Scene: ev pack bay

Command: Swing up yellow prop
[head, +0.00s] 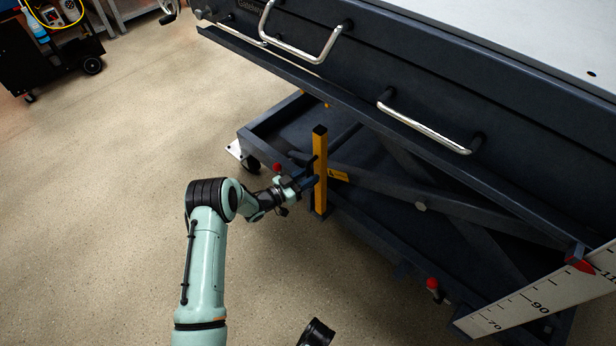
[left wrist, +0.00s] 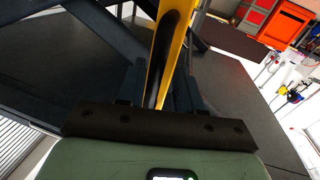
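The yellow prop (head: 320,160) stands upright at the near side of the lift table's dark base frame, its dark-capped top below the tabletop. My left gripper (head: 311,182) is at the prop's lower half, coming from the left. In the left wrist view the prop (left wrist: 176,45) runs between the two dark fingers (left wrist: 158,90), which lie close against its sides, so the gripper looks shut on it. The fingertips are partly hidden by the prop in the head view.
The dark lift table's side (head: 400,85) with chrome handles (head: 425,128) overhangs the base. Red knobs (head: 277,168) sit on the base frame. A height scale (head: 545,305) stands at the lower right. A black cart (head: 50,60) is far left. The floor (head: 110,190) at left is clear.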

